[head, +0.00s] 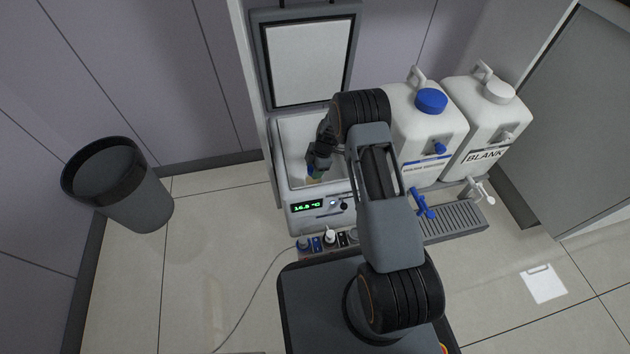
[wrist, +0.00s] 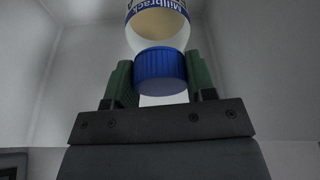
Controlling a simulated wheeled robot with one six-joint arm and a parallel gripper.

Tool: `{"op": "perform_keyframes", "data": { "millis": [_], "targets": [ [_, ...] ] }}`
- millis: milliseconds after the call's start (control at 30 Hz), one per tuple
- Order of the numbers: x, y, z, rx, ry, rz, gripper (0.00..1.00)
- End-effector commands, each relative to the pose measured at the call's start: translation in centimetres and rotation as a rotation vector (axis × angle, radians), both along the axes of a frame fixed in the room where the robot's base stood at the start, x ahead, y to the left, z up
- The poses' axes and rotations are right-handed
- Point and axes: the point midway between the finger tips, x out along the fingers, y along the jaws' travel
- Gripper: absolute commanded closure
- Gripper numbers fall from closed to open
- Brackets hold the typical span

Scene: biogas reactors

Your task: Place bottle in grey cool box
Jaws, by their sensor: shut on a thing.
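The grey cool box (head: 286,151) stands against the back wall with its lid (head: 306,62) raised. Its display reads about 16.5 °C. My gripper (head: 314,168) reaches down inside the box's white interior. In the wrist view my gripper (wrist: 161,85) has its green fingers on both sides of a bottle's blue cap (wrist: 160,70) and is shut on the bottle. The clear bottle (wrist: 158,22) has a tan content and a label reading "Millbrack". In the head view the bottle is mostly hidden by my gripper. I cannot tell whether it touches the box floor.
Two white canisters, one with a blue cap (head: 431,101) and one labelled BLANK (head: 485,115), stand right of the box above a drip grate (head: 455,220). A dark bin (head: 118,185) stands at left.

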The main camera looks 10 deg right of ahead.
Motion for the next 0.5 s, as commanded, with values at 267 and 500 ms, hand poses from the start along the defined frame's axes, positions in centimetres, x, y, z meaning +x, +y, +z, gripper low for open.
{"op": "perform_keyframes", "data": {
  "millis": [267,500],
  "targets": [
    [0.0,0.0,-2.8,0.001,0.0,-0.002,1.0],
    [0.1,0.0,-5.6,0.0,-0.001,-0.002,1.0]
  ]
}}
